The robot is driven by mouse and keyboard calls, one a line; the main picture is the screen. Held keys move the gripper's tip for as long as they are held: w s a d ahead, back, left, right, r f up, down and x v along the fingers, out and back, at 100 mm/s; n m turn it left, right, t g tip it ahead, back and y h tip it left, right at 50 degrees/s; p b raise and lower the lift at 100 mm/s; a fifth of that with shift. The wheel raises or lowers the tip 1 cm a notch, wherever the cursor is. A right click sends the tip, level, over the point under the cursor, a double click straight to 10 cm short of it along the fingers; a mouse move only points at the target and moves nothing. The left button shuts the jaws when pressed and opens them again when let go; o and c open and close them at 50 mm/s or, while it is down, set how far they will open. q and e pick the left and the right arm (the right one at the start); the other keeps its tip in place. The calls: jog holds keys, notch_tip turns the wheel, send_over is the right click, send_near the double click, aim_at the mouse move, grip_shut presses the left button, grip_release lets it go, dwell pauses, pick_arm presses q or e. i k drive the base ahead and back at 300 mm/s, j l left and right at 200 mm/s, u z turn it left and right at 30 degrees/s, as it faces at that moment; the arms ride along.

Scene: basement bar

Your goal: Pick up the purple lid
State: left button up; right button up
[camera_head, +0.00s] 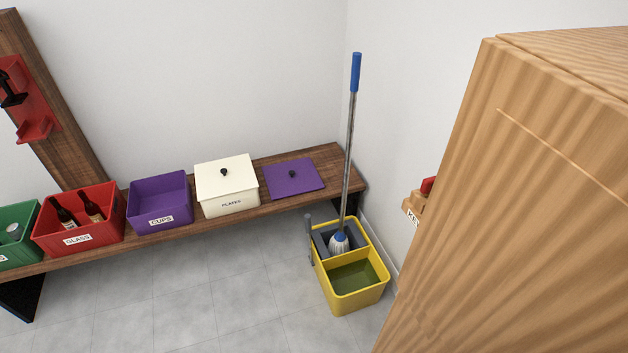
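The purple lid (312,181) lies flat on the right end of the wooden bench, with a small black knob in its middle. It is just right of the cream box labelled PLATES and behind the mop. The open purple box (161,192) labelled CUPS stands further left on the bench, without a lid on it. Neither of my grippers shows in the head view.
A cream box with lid (227,200), a red box with bottles (78,239) and a green box (14,256) stand on the bench (257,163). A yellow mop bucket (369,301) with an upright mop (347,150) stands in front. A wooden cabinet (500,200) fills the right.

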aim_at(288, 179)
jog(key=i+j+z, duration=0.1)
jog(key=j+z, duration=0.15)
jog(key=z, duration=0.15)
jog(key=i+j+z, duration=0.1)
jog(key=j+z, duration=0.45)
jog(key=z, duration=0.2)
